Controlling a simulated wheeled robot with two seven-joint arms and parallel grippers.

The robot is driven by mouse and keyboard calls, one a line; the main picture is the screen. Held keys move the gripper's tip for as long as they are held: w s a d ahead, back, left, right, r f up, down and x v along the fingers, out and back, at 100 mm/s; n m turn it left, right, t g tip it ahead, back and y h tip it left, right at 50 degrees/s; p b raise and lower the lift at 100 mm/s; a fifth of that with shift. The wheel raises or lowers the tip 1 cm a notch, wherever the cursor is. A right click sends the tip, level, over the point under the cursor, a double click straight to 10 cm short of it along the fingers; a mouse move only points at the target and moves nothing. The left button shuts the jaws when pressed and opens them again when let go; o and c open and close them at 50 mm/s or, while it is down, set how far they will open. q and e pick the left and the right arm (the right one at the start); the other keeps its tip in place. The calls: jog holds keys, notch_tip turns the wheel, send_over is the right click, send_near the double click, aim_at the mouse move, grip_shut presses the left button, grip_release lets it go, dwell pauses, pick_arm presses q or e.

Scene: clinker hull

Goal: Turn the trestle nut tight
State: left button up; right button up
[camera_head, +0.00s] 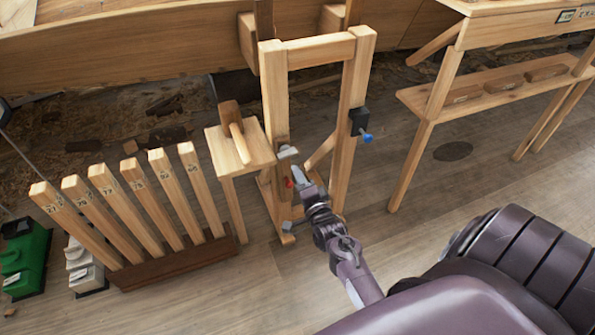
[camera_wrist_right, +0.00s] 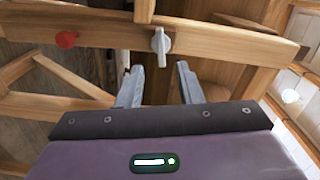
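The wooden trestle (camera_head: 308,52) stands upright in the middle of the head view. In the right wrist view, a light grey winged nut (camera_wrist_right: 160,44) sits on a wooden member of it (camera_wrist_right: 220,42). My right gripper (camera_head: 300,177) is at the trestle's left post in the head view. In the wrist view its two fingers (camera_wrist_right: 159,86) are apart with nothing between them. The nut lies just beyond the fingertips, roughly centred between them, with a visible gap. My left gripper is not in view.
A red knob (camera_wrist_right: 66,39) is left of the nut, and also shows in the head view (camera_head: 289,183). A blue-handled black fitting (camera_head: 361,122) is on the right post. A stool with a mallet (camera_head: 233,126), a rack of numbered staves (camera_head: 180,267) and a bench (camera_head: 480,103) stand nearby.

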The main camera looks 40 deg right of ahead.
aim_at(289, 156)
jog(key=o, duration=0.5)
jog(key=shift+n, duration=0.4)
jog(key=shift+c, duration=0.2)
jog(key=shift+o, duration=1.1)
jog(key=shift+d+n, duration=0.1)
jog(key=shift+n, duration=0.6)
pick_arm(q)
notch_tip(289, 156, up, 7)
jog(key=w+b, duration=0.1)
jog(key=b, duration=0.1)
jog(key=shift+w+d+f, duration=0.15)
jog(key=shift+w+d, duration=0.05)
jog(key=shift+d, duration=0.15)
pick_arm(e)
jog(key=w+n, duration=0.2)
jog(key=n, duration=0.3)
jog(key=w+d+n, duration=0.1)
jog(key=w+n, duration=0.2)
jog(key=n, duration=0.2)
jog(key=w+d+n, duration=0.1)
jog(key=w+n, duration=0.1)
jog(key=n, duration=0.3)
jog(key=shift+w+n, duration=0.35)
jog(key=shift+n, duration=0.05)
jog(key=shift+c, duration=0.4)
jog(key=c, duration=0.6)
